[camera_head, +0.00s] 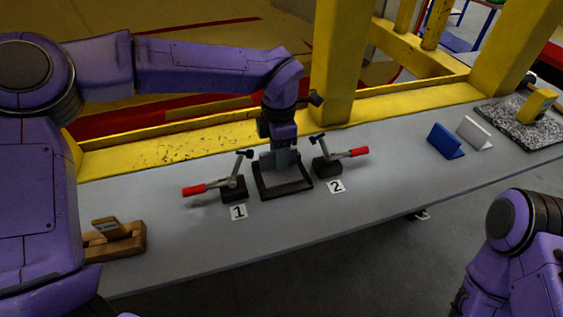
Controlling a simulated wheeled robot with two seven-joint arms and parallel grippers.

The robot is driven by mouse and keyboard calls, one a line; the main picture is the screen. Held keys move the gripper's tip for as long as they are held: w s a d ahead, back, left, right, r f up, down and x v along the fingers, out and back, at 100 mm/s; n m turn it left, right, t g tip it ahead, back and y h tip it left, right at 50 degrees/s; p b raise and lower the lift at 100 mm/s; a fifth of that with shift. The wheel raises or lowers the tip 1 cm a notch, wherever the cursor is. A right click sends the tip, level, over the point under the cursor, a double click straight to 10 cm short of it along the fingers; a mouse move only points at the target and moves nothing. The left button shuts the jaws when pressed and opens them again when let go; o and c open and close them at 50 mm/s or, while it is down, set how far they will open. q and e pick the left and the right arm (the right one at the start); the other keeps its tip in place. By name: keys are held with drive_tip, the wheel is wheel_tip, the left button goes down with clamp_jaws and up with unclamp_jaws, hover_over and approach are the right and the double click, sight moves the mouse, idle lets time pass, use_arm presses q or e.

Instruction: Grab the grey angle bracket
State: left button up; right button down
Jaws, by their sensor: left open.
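The light grey angle bracket (475,132) stands on the grey bench toward the right, next to a blue angle bracket (445,142). My left gripper (284,164) points down over a black square frame (286,192) between the two toggle clamps, well to the left of the grey bracket. It is open; the small view does not show clearly what lies between its fingers. My right arm shows at the lower right, but its gripper is out of the picture.
Toggle clamps with red handles stand by labels 1 (238,212) and 2 (336,186). A wooden block (120,241) is at the left. A speckled mat (520,125) with a yellow part (538,105) lies far right. Yellow posts (340,60) rise behind the bench. Bench between clamp 2 and the blue bracket is clear.

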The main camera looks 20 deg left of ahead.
use_arm(q)
drive_tip(key=shift+f, duration=0.2)
drive_tip(key=shift+s+r, duration=0.3)
drive_tip(key=shift+s, duration=0.15)
drive_tip(key=shift+c, duration=0.3)
drive_tip(key=c, duration=0.5)
drive_tip(key=shift+w, duration=0.1)
clamp_jaws()
